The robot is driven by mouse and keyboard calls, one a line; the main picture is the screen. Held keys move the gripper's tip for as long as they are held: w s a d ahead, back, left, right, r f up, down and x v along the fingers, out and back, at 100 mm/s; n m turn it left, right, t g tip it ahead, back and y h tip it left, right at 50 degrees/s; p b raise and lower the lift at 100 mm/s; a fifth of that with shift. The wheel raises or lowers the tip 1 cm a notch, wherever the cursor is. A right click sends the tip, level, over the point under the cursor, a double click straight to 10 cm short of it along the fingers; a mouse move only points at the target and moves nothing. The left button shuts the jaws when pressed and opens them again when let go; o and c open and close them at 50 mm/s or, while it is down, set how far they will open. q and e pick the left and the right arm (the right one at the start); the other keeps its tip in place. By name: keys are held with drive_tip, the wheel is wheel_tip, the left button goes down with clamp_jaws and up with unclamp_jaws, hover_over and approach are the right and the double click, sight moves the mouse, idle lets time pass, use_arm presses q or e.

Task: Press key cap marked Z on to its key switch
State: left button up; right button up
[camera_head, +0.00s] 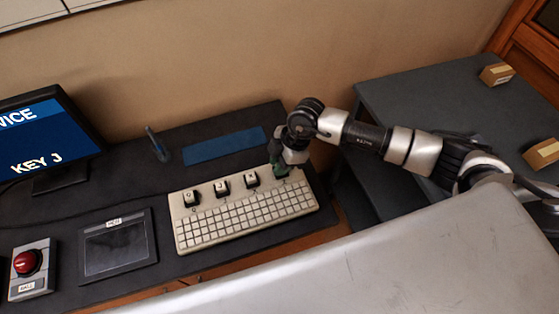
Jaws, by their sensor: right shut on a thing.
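The cream keyboard (245,215) lies on the dark desk. My right gripper (280,170) points down over the back right corner of the keyboard, to the right of these caps. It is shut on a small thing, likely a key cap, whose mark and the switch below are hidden. I cannot tell whether cap and switch touch. My left gripper is out of view.
A blue mat (224,145) lies behind the keyboard, with a dark upright tool (157,145) to its left. A monitor (45,135) reading "KEY J", a black tray (118,247) and a red button (27,262) stand left. A grey table (440,95) with small boxes is right.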

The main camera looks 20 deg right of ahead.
drive_tip(key=shift+f, duration=0.35)
idle(0.6)
drive_tip(key=o, duration=1.4)
drive_tip(key=shift+o, duration=0.2)
drive_tip(key=shift+r, duration=0.1)
drive_tip(key=shift+r+p, duration=3.5)
drive_tip(key=shift+p, duration=0.05)
drive_tip(key=shift+s+f, duration=0.1)
